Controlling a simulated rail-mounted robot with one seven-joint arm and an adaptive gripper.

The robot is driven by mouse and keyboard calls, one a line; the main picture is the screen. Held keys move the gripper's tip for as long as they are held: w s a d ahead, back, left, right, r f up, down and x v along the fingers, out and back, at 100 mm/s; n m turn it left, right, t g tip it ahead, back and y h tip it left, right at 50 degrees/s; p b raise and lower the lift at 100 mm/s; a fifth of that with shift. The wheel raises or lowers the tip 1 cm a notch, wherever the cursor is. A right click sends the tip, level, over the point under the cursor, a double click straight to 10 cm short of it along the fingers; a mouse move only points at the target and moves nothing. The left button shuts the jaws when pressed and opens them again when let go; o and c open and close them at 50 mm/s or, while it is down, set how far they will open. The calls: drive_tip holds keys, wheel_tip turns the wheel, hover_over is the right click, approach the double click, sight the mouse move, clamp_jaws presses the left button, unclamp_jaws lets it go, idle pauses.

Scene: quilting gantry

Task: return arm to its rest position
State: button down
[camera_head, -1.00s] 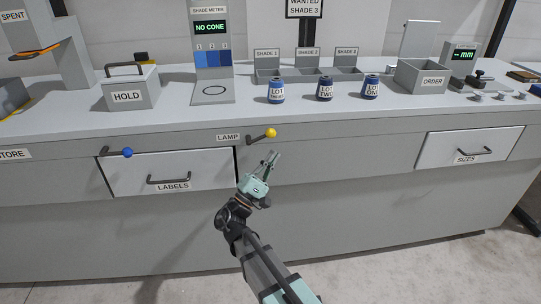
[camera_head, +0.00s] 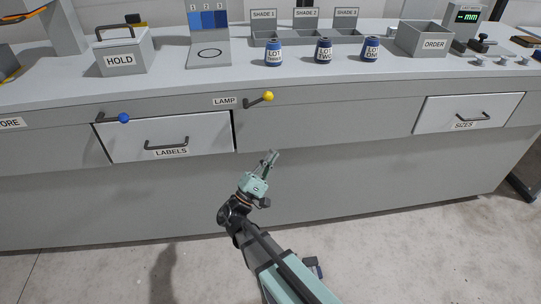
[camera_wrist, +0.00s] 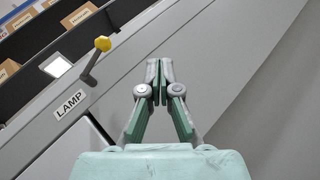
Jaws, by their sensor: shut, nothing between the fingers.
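My gripper (camera_head: 271,157) is shut and empty. In the head view it is in front of the bench's front face, below the lamp lever (camera_head: 261,99) and right of the labels drawer (camera_head: 170,137). It touches nothing that I can see. In the wrist view the closed fingers (camera_wrist: 158,80) point up the picture, with the yellow-knobbed lamp lever (camera_wrist: 98,58) and its LAMP label (camera_wrist: 70,104) to their left.
On the bench top (camera_head: 345,82) stand several cones or pots marked LOT, such as lot two (camera_head: 323,51), a HOLD box (camera_head: 122,52) and an ORDER box (camera_head: 425,38). A blue-knobbed lever (camera_head: 115,119) sticks out at left. The floor in front (camera_head: 420,240) is clear.

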drive_tip(key=s+d+f+m+g+y, duration=0.1)
drive_tip(key=s+d+f+m+g, duration=0.1)
drive_tip(key=d+f+g, duration=0.5)
drive_tip(key=s+d+f+m+g, duration=0.1)
drive_tip(key=d+f+m+g, duration=0.2)
drive_tip(key=f, duration=0.6)
drive_tip(key=s+d+f+m+g+y, duration=0.1)
drive_tip(key=s+d+f+g+y, duration=0.1)
drive_tip(key=s+d+f+g, duration=0.45)
drive_tip(key=s+d+f+m+g+y, duration=0.1)
drive_tip(key=s+d+f+g+y, duration=0.2)
drive_tip(key=s+f, duration=0.55)
drive_tip(key=s+d+f+m+g+y, duration=0.1)
drive_tip(key=s+f+m+g+y, duration=0.4)
drive_tip(key=s, duration=0.8)
drive_tip(key=s+f+m+g+y, duration=0.3)
drive_tip(key=s+f+g+y, duration=0.4)
drive_tip(key=s, duration=0.7)
drive_tip(key=w+r+t+p, duration=0.2)
drive_tip(key=r+p, duration=0.6)
drive_tip(key=p, duration=0.3)
drive_tip(key=w+r+t+h+p, duration=0.1)
drive_tip(key=w+r+t+p, duration=0.2)
drive_tip(key=r+p, duration=0.4)
drive_tip(key=p, duration=0.5)
drive_tip(key=shift+w+d+r, duration=0.2)
drive_tip(key=shift+d+r, duration=0.15)
drive_tip(key=shift+d, duration=0.05)
